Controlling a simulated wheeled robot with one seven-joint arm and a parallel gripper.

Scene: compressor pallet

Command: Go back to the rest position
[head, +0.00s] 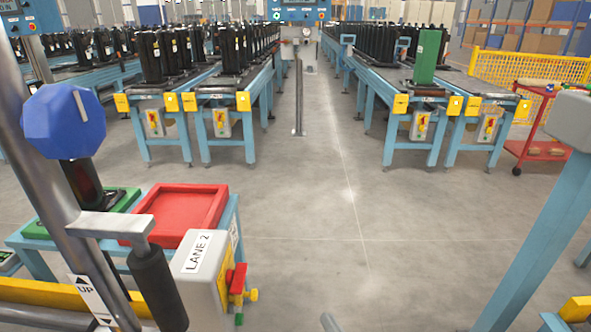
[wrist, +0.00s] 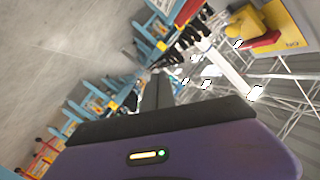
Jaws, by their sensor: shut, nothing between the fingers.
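My gripper (wrist: 157,82) shows in the wrist view as dark fingers reaching up from its purple and black body. The fingers are together and hold nothing. Past them, the wrist view shows a tilted picture of the hall, with floor at left and roof beams at right. The gripper is in open air and touches nothing that I can see. In the head view I cannot make out the gripper.
A red cart (head: 543,150) stands right. The middle floor is clear.

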